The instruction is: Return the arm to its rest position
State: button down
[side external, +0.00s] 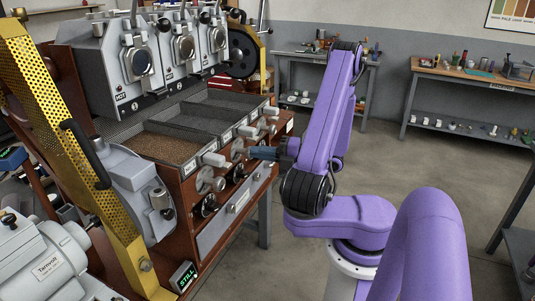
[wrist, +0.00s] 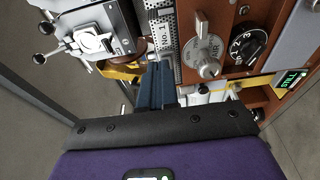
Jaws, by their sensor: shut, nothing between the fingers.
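My gripper (side external: 251,152) is at the end of my purple arm, level with the front panel of the roaster (side external: 225,185). Its blue fingers point left toward the panel's knobs and handles. I cannot tell from the side whether they touch anything. In the wrist view my gripper (wrist: 160,68) shows its two blue fingers closed together with nothing between them. The far side of the fingers is hidden.
A tray of brown beans (side external: 160,148) sits on top of the roaster beside darker trays. A yellow perforated guard (side external: 50,110) stands at the left. A display (side external: 184,276) reads STILL. Workbenches (side external: 470,72) line the back wall. Open floor lies behind my arm.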

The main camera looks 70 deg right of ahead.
jog(key=w+d+r+m+g+h, duration=0.2)
jog(key=w+d+h, duration=0.15)
jog(key=d, duration=0.55)
jog(key=w+d+r+m+g+h, duration=0.15)
jog(key=d+h, duration=0.25)
jog(key=d, duration=0.6)
jog(key=w+d+r+m+g+h, duration=0.1)
jog(key=w+d+r+m+h, duration=0.3)
jog(key=w+r, duration=0.55)
jog(key=w+a+f+m+g+y, duration=0.1)
jog(key=w+a+y, duration=0.1)
jog(key=w+a, duration=0.35)
jog(key=w+a+f+m+g+y, duration=0.1)
jog(key=w+a+y, duration=0.15)
jog(key=a, duration=0.65)
jog(key=s+a+f+g+y, duration=0.1)
jog(key=s+a+f, duration=0.1)
jog(key=a, duration=0.6)
jog(key=s+a+f+g+y, duration=0.1)
jog(key=s+a+y, duration=0.1)
jog(key=a, duration=0.6)
jog(key=s+a+f+g+y, duration=0.1)
jog(key=s+a+f+g, duration=0.3)
jog(key=s+a, duration=0.8)
jog(key=s+f+n+g, duration=0.2)
jog(key=s+g, duration=0.3)
jog(key=s, duration=1.6)
jog(key=shift+s, duration=0.15)
